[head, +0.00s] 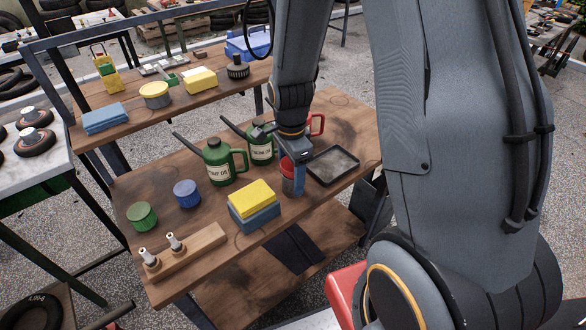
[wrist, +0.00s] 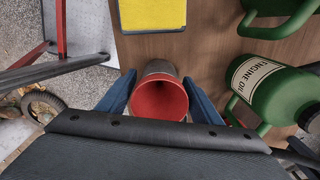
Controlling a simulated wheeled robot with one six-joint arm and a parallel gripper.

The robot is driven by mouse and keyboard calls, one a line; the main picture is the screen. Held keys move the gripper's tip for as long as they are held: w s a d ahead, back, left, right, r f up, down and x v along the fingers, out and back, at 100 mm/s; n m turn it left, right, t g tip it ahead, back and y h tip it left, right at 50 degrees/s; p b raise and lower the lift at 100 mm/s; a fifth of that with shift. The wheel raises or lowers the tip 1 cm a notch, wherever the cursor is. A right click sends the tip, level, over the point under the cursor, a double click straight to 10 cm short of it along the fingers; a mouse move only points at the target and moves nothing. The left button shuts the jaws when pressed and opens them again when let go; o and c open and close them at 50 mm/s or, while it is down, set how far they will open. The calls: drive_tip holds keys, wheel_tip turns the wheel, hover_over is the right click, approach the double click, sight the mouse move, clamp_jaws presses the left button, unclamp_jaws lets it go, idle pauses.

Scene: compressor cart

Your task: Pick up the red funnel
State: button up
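The red funnel (wrist: 160,100) lies between my gripper's two blue fingers in the wrist view, its wide mouth facing the camera. In the head view the red funnel (head: 287,168) shows just below the gripper, partly hidden by it. My gripper (wrist: 160,82) points down, with one finger on each side of the funnel and narrow gaps visible. It looks open, though actual contact is hard to judge.
Green oil cans (head: 219,162) with long spouts stand left of the gripper. A yellow sponge (head: 251,198) on a blue block is in front. A dark tray (head: 333,166) lies close on the right. A wooden rack (head: 185,250) with spark plugs stands at the front left.

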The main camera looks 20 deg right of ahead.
drive_tip(key=c, duration=0.6)
drive_tip(key=shift+r, duration=0.15)
drive_tip(key=shift+c, duration=0.2)
